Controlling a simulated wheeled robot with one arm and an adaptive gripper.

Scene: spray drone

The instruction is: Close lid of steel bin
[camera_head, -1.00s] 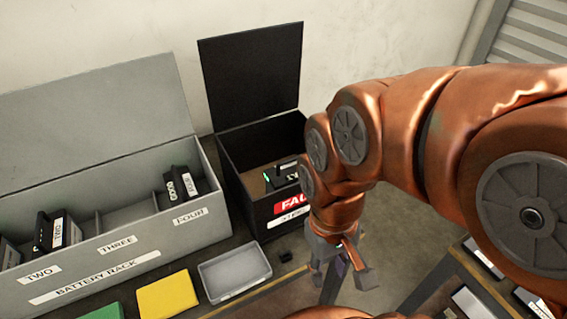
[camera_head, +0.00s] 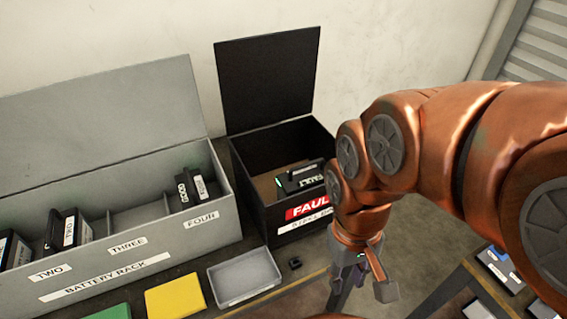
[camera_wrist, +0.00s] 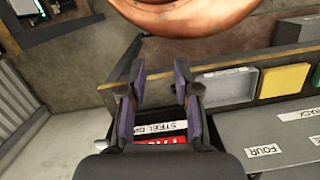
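The steel bin (camera_head: 262,195) is a black box with a red and white label, at the back of the bench in the head view. Its black lid (camera_head: 266,82) stands open, upright at the back edge. A dark battery (camera_head: 300,178) with a green light lies inside. My gripper (camera_head: 362,290) hangs in front and to the right of the bin, apart from the lid. In the wrist view my gripper (camera_wrist: 160,90) has its two fingers spread with nothing between them, and the bin's label (camera_wrist: 160,128) shows past them. The lid is not visible in the wrist view.
A grey battery rack (camera_head: 150,240) with a raised lid and several batteries stands left of the bin. A grey tray (camera_head: 245,278), a yellow pad (camera_head: 175,299) and a green pad (camera_head: 110,312) lie in front. A second table (camera_head: 500,285) is at the right.

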